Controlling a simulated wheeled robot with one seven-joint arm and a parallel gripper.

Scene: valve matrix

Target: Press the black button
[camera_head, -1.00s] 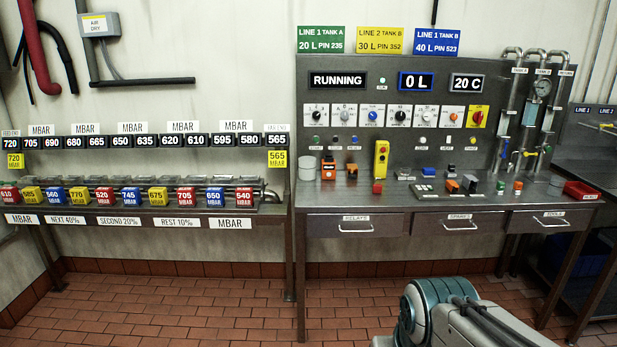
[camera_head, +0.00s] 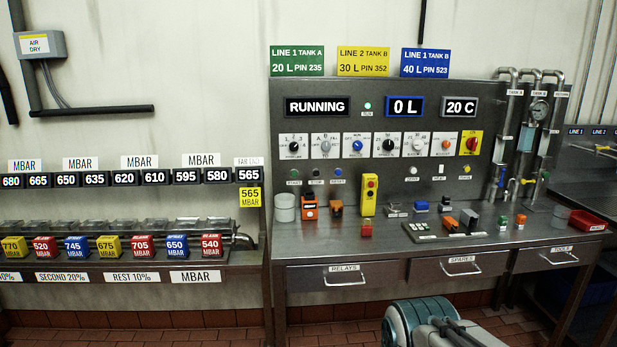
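A row of small push buttons sits low on the grey upright panel (camera_head: 380,190). A small dark button (camera_head: 316,172), which looks black, is between a green button (camera_head: 294,172) and a blue button (camera_head: 338,172). The labels under them are too small to read surely. Part of my arm shows at the bottom, low in front of the bench and well apart from the buttons. My gripper is not in view.
On the bench below the panel stand a grey cylinder (camera_head: 284,208), a yellow control box (camera_head: 369,195), a red tray (camera_head: 586,220) and several small parts. Three drawers with handles front the bench. A rack of coloured MBAR blocks (camera_head: 110,246) is to the left.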

